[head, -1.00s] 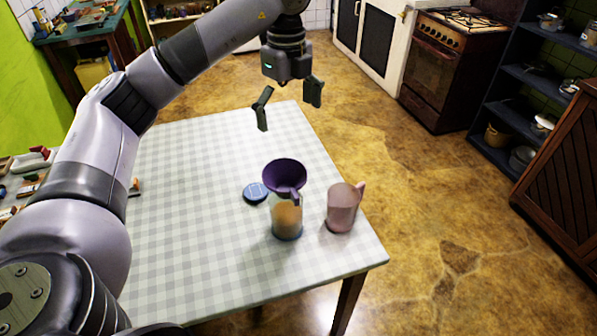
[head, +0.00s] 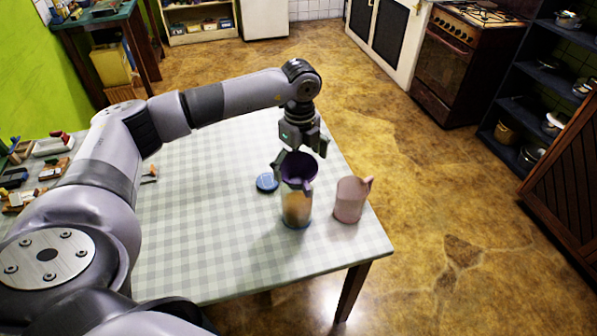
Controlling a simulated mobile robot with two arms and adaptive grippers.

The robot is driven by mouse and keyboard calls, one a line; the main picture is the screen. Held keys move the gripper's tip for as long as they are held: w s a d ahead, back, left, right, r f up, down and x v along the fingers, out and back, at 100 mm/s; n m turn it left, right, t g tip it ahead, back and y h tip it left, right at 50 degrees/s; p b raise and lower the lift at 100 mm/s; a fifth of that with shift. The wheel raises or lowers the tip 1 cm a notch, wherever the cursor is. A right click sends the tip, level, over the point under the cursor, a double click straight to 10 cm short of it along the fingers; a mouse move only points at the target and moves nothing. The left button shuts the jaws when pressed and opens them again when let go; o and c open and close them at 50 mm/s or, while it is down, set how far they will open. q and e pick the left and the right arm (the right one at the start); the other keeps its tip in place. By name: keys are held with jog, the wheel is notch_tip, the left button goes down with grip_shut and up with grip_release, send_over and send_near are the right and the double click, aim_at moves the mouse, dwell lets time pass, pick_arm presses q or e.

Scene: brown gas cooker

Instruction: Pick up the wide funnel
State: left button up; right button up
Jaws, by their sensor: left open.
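The wide funnel (head: 299,168) is dark purple and sits in the mouth of a clear jar (head: 296,207) with tan contents. The jar stands upright on the checked table near its right front corner. My left gripper (head: 299,160) points down at the funnel from behind, with its open fingers at the funnel's rim. One finger shows at the rim's left and the other at its upper right. I cannot tell whether either finger touches the funnel. My right gripper is not in view.
A pink jug (head: 350,201) stands close to the right of the jar. A round blue lid (head: 267,182) lies to its left. The checked table (head: 200,230) is clear in its middle and front. Tools lie on a surface at the far left.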

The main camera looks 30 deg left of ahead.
pick_arm(q)
jog(key=shift+f, duration=1)
jog(key=c, duration=1.1)
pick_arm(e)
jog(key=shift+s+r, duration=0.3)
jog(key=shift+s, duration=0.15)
pick_arm(q)
jog(key=shift+r, duration=0.15)
